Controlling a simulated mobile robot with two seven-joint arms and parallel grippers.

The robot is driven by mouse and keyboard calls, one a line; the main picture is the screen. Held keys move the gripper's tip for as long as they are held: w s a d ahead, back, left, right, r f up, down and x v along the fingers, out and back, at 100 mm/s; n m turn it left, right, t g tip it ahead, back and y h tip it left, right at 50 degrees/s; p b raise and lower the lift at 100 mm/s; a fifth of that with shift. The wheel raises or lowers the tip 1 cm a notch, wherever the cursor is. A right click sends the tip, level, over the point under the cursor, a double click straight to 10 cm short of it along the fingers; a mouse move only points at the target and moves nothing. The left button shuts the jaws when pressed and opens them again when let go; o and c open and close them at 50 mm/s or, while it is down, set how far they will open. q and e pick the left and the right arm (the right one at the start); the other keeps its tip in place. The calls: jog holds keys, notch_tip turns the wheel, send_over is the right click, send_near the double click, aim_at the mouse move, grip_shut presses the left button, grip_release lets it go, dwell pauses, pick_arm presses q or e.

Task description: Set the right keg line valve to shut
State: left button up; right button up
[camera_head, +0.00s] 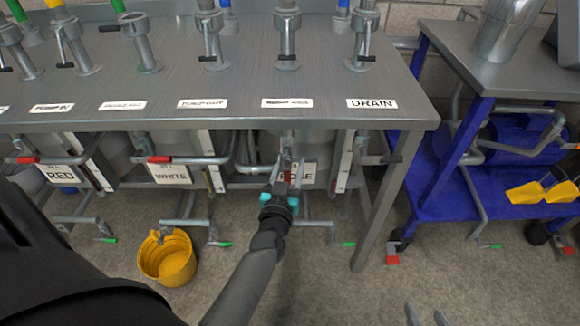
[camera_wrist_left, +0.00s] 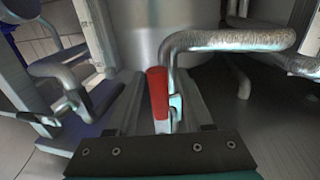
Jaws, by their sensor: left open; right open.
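A red valve handle (camera_head: 287,176) is under the bench by the right keg, whose label (camera_head: 309,178) is partly covered and ends in "SE". My left gripper (camera_head: 287,172) is at this handle. In the left wrist view the red handle (camera_wrist_left: 158,92) stands upright between the two open fingers of my left gripper (camera_wrist_left: 160,108), with gaps on both sides. A silver bent pipe (camera_wrist_left: 225,42) runs beside it. Other red handles show at the WHITE keg (camera_head: 159,159) and the RED keg (camera_head: 28,160).
The grey bench (camera_head: 232,88) with several upright taps overhangs the kegs. Its front leg (camera_head: 388,200) stands right of my left gripper. A yellow bucket (camera_head: 168,258) is on the floor to the left. A blue cart (camera_head: 435,170) with a yellow scoop (camera_head: 543,192) stands at the right.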

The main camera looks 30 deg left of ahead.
pick_arm(q)
jog(key=shift+w+a, duration=0.1)
jog(key=shift+w, duration=0.05)
grip_shut()
dwell(0.4)
dwell(1.1)
